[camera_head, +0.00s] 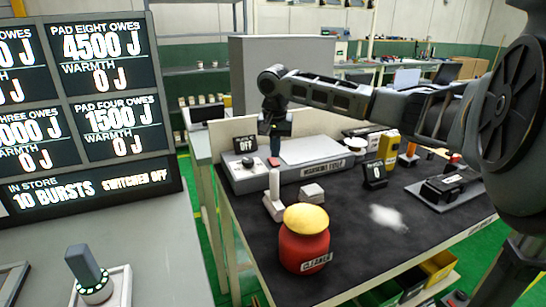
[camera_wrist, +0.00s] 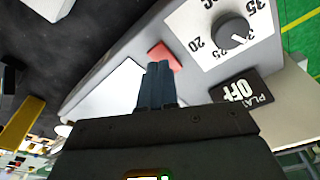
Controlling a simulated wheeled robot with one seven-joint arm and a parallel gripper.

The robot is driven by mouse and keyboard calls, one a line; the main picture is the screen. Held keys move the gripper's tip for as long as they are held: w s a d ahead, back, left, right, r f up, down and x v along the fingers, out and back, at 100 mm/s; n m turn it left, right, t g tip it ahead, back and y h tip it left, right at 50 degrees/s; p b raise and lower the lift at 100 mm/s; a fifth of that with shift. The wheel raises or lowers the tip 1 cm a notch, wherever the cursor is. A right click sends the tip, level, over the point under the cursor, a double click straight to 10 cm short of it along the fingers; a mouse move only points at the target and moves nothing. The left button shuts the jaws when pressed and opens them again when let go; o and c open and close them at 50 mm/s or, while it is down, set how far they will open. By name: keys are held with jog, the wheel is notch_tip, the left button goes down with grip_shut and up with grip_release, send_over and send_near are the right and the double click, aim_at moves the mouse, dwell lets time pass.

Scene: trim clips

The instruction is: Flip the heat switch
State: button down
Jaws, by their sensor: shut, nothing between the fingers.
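A grey-white hot plate unit (camera_head: 240,181) stands at the back left of the dark bench. A small red square, apparently the heat switch (camera_wrist: 164,55), lies on its sloped front in the wrist view, next to a black dial (camera_wrist: 233,30) on a numbered white panel. A black display reading OFF (camera_wrist: 246,91) is beside it; it also shows in the head view (camera_head: 245,143). My gripper (camera_head: 274,156) points down over the unit's front. Its blue fingers (camera_wrist: 157,70) are shut and empty, close to the red square and partly covering it. Contact cannot be told.
A red jar with a yellow lid (camera_head: 304,247) labelled CLEANER stands at the bench front. A white stand (camera_head: 273,199), a small white block (camera_head: 311,192) and a yellow device (camera_head: 388,147) are nearby. A board (camera_head: 95,105) at left reads SWITCHED OFF.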

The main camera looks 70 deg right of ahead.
aim_at(276, 164)
notch_tip(276, 164, up, 5)
jog(key=p, duration=0.4)
dwell(0.7)
